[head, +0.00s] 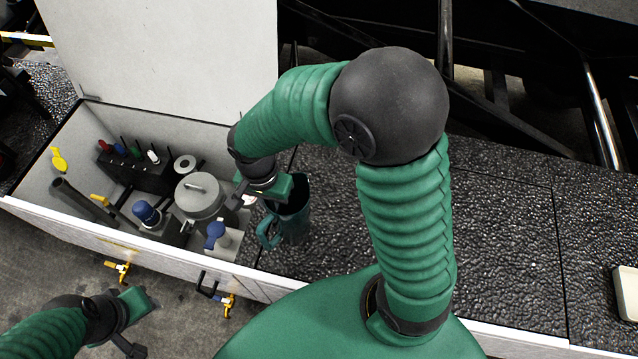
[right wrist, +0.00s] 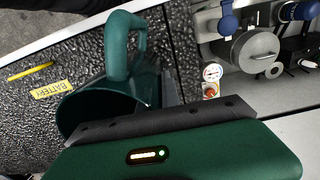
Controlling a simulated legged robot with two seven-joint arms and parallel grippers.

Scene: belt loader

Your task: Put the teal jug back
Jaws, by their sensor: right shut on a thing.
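The teal jug (head: 292,222) stands or hangs at the black textured surface just right of the open bin, its handle toward the lower left. It also fills the middle of the right wrist view (right wrist: 118,92), its open mouth toward the lower left. My right gripper (head: 274,196) is shut on the jug at its rim or wall; the fingertips are partly hidden. I cannot tell whether the jug touches the surface. My left gripper (head: 138,322) is at the lower left, outside the bin and apart from the jug; its jaws do not show clearly.
The open white bin (head: 150,252) holds a grey lidded pot (head: 200,195), blue-topped items (head: 147,213), a black rack (head: 135,168) and a yellow item (head: 58,160). Its raised lid (head: 165,50) stands behind. A yellow pencil-like stick (right wrist: 30,71) and a BATTERY label (right wrist: 50,90) lie near the jug.

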